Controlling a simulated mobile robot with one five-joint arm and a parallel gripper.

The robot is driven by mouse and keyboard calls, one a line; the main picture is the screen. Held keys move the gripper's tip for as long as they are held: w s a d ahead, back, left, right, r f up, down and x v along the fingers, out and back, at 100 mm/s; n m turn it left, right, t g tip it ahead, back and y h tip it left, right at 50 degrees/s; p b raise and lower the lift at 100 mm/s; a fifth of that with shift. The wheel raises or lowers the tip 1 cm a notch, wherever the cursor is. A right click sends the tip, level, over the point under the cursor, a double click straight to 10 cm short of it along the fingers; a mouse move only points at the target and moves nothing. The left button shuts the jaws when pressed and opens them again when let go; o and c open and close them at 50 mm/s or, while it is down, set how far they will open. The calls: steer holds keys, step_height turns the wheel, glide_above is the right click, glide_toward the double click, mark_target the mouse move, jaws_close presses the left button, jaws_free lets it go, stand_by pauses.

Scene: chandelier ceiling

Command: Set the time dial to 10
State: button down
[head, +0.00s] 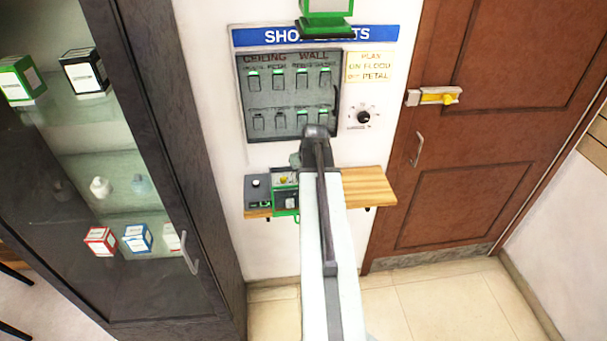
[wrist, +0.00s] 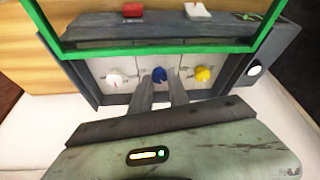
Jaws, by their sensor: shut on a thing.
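A small grey control box (head: 256,190) sits on a wooden shelf below the wall panel. In the wrist view its pale face (wrist: 105,70) carries a white dial (wrist: 115,77), a blue dial (wrist: 159,74) and a yellow dial (wrist: 203,74) in a row. Small marks surround the dials, too blurred to read, so I cannot tell which one is the time dial. My gripper (wrist: 160,84) is shut on the blue dial, one finger on each side. In the head view my arm hides the fingertips and part of the box.
A green frame (wrist: 150,51) borders the dials, with a red switch (wrist: 133,10) and a white switch (wrist: 197,11) beyond it. A wall switch panel (head: 272,105) and a round black knob (head: 363,117) are above the shelf. A glass cabinet (head: 115,210) stands left, a brown door (head: 465,150) right.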

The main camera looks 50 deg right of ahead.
steer(key=shift+m, duration=0.6)
steer(key=c, duration=1.3)
jaws_free()
steer(key=shift+h, duration=0.3)
steer(key=shift+o, duration=0.2)
steer(key=p+v, duration=0.7)
steer(key=shift+r, duration=0.4)
steer(key=shift+a, duration=0.1)
steer(key=shift+s+f, duration=0.1)
steer(key=shift+s, duration=0.05)
